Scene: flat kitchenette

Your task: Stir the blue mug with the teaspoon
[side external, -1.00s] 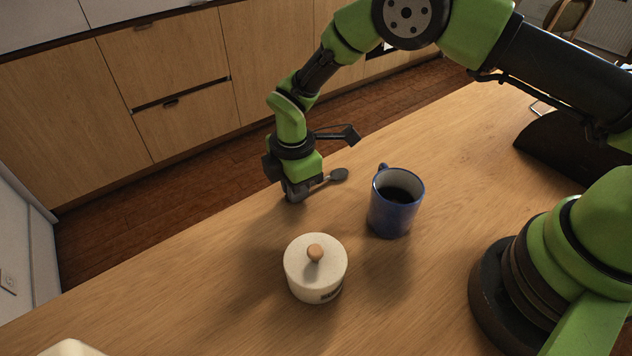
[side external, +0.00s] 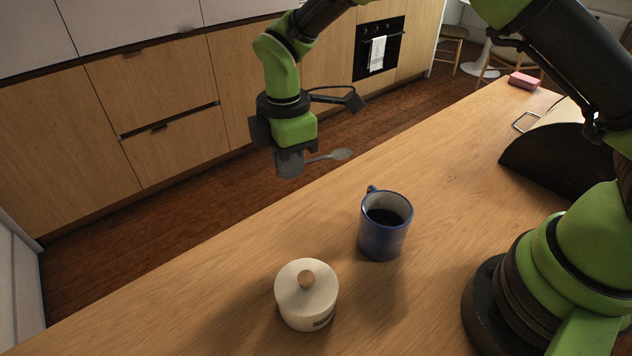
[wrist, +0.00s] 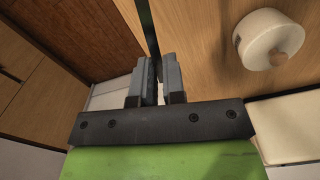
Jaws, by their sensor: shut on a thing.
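The blue mug (side external: 383,240) stands upright on the wooden counter, with dark liquid inside and its handle toward the back left. My gripper (side external: 290,172) is shut on the teaspoon (side external: 328,156) and holds it in the air above the counter's far edge, up and to the left of the mug. The spoon lies roughly level, its bowl pointing right; its handle end is hidden in the jaws.
A cream lidded jar (side external: 306,305) with a wooden knob stands left of the mug, close to it; it also shows in the wrist view (wrist: 262,40). A dark curved object (side external: 545,155) and a pink block (side external: 524,81) are farther right. The counter behind the mug is clear.

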